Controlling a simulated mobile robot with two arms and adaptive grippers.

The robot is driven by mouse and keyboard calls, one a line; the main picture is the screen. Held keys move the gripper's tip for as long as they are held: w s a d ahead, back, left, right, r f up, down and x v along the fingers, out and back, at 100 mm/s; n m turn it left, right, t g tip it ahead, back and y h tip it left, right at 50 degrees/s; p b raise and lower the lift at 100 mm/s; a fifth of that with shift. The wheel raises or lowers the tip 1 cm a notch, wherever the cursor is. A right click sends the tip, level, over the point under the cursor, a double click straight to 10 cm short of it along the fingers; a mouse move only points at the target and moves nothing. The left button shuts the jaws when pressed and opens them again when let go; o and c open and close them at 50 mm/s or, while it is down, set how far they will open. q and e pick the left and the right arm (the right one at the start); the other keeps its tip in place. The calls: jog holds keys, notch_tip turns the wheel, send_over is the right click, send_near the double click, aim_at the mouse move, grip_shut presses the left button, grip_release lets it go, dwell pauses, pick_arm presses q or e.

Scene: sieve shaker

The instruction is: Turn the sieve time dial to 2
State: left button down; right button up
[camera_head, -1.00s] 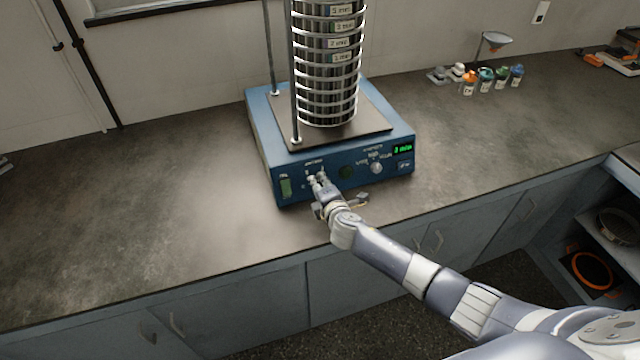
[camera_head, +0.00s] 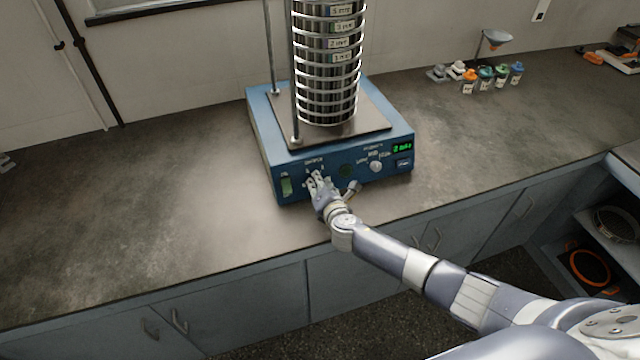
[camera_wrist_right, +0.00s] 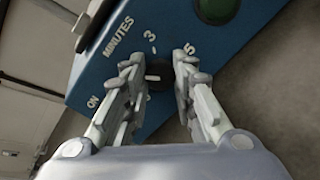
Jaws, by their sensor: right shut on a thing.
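The blue sieve shaker (camera_head: 262,135) stands on the counter with its control panel facing me. My right gripper (camera_head: 314,178) is at the left part of that panel. My left gripper is out of view.
A tall sieve stack (camera_head: 327,75) stands on the shaker between upright rods. A second, pale knob (camera_head: 376,167) and a green switch (camera_head: 286,187) are on the panel. Small bottles (camera_head: 485,80) stand at the back right. The counter left of the shaker is clear.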

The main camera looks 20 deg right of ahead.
dwell(0.3)
jog(key=o, duration=1.1)
jog(key=shift+s, duration=0.15)
jog(key=v, duration=1.1)
jog(key=shift+s+a+r, duration=0.1)
jog(key=shift+s, duration=0.3)
